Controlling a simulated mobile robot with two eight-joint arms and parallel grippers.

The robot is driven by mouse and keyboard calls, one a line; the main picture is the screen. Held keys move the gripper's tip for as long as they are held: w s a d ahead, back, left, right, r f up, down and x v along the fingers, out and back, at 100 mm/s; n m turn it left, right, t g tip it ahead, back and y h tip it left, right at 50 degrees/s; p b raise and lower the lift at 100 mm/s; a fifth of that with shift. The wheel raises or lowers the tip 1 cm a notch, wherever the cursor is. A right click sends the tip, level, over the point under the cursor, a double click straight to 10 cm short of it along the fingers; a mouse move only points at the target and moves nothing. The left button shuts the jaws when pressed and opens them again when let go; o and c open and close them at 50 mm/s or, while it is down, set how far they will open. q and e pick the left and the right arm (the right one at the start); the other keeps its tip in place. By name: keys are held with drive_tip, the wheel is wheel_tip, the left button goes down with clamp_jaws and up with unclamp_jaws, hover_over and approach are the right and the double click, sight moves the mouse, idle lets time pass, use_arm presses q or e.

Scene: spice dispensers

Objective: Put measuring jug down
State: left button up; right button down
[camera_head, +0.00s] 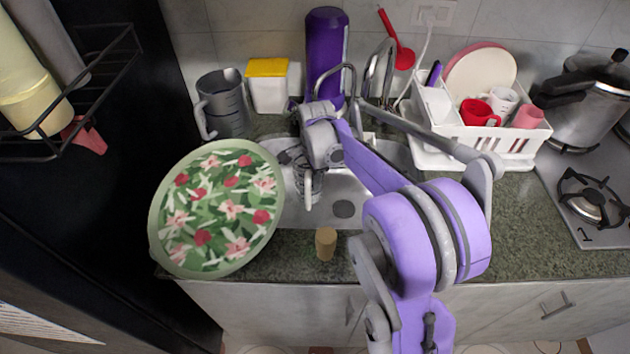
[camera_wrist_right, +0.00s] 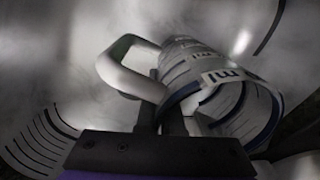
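A clear measuring jug (camera_head: 310,184) with a pale handle is at the sink in the head view, just below my right gripper (camera_head: 291,156). In the right wrist view the jug (camera_wrist_right: 236,103) lies across the picture, with dark scale marks on its wall and its looped handle to the left. My right gripper's dark fingers (camera_wrist_right: 163,112) are close together on the handle where it meets the jug's wall. The fingertips are partly hidden by the handle. I cannot tell whether the jug touches the sink floor. My left gripper is not in view.
A grey jug (camera_head: 226,104) and a yellow-lidded container (camera_head: 268,86) stand behind the sink (camera_head: 345,209). A large patterned plate (camera_head: 220,208) is at the left. A cork (camera_head: 326,243) stands on the front counter. A white dish rack (camera_head: 507,146) is at the right, beside the hob.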

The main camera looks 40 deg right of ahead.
drive_tip(key=shift+f, duration=0.2)
drive_tip(key=c, duration=1.1)
unclamp_jaws()
drive_tip(key=shift+r, duration=0.2)
drive_tip(key=shift+r, duration=0.3)
drive_tip(key=r, duration=0.5)
drive_tip(key=r+p, duration=0.1)
drive_tip(key=r, duration=0.5)
drive_tip(key=shift+s+r, duration=0.2)
drive_tip(key=shift+r, duration=0.05)
drive_tip(key=shift+s+f, duration=0.1)
